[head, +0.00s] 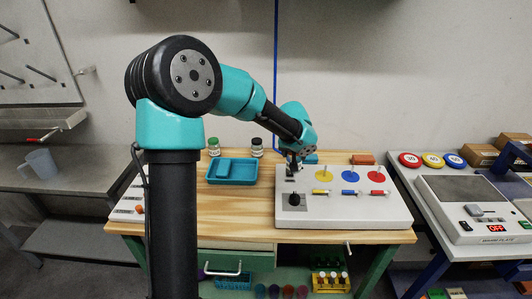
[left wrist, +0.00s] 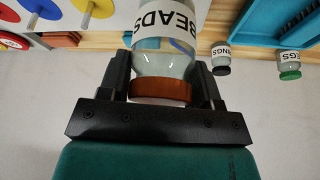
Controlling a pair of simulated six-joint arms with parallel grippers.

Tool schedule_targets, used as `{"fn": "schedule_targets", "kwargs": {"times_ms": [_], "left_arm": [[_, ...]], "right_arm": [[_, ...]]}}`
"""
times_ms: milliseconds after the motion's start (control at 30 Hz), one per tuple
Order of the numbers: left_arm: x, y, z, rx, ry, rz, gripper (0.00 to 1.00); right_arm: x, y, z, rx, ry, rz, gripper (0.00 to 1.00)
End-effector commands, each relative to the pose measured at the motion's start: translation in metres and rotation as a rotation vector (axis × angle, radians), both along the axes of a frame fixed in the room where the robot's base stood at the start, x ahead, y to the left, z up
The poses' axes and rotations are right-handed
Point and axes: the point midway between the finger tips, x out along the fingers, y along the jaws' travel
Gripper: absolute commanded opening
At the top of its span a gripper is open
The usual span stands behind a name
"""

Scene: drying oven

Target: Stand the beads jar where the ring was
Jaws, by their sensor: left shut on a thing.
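My left gripper (head: 292,168) is above the back left part of the white board (head: 345,212) on the wooden table. In the left wrist view my left gripper (left wrist: 163,88) is shut on the beads jar (left wrist: 168,55), a clear jar with a black-on-white BEADS label and a copper-orange lid. The lid is nearest the palm and the fingers are on both sides. In the head view the jar is too small and covered to make out. Yellow (head: 322,176), blue (head: 351,177) and red (head: 378,177) discs sit around thin posts on the board. My right gripper is not in view.
A green-lidded jar (head: 214,148) and a black-lidded jar (head: 257,148) stand behind a teal tray (head: 232,180). An orange-red block (head: 362,159) lies behind the board. A hot plate (head: 470,205) stands at the right. Bare wood (head: 240,215) shows in front of the tray.

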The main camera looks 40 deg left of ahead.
Motion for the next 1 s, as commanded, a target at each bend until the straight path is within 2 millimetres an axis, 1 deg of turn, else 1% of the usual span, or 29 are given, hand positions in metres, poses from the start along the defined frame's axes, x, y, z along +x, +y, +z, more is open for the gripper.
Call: {"fn": "schedule_targets", "kwargs": {"times_ms": [33,67,100,167,200,267,300,433,500,600,867,1000], "left_arm": [[0.001,-0.024,0.009,0.001,-0.004,-0.047,0.33],[0.0,-0.037,0.013,0.001,-0.004,-0.072,0.33],[-0.001,-0.053,0.019,0.001,-0.005,-0.106,0.33],[-0.004,-0.077,0.027,0.003,-0.005,-0.158,0.33],[-0.006,-0.093,0.032,0.003,-0.005,-0.191,0.33],[-0.011,-0.116,0.04,0.006,-0.005,-0.241,0.33],[-0.014,-0.131,0.045,0.007,-0.005,-0.272,0.33],[-0.025,-0.168,0.057,0.012,-0.004,-0.358,0.33],[-0.03,-0.18,0.061,0.014,-0.003,-0.388,0.33],[-0.034,-0.19,0.064,0.016,-0.002,-0.412,0.33],[-0.035,-0.192,0.064,0.016,-0.002,-0.417,0.33],[-0.034,-0.192,0.064,0.016,-0.002,-0.416,0.33]], "right_arm": [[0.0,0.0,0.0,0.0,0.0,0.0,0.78],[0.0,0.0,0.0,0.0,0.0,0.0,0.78],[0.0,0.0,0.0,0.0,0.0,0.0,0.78],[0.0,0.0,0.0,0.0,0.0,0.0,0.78],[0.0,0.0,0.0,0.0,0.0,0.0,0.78],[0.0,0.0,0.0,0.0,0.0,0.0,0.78],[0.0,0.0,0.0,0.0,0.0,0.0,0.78],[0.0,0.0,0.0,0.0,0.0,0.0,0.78],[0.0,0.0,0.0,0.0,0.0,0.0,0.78],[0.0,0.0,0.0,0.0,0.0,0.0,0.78],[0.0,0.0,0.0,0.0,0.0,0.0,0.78],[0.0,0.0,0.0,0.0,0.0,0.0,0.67]]}}
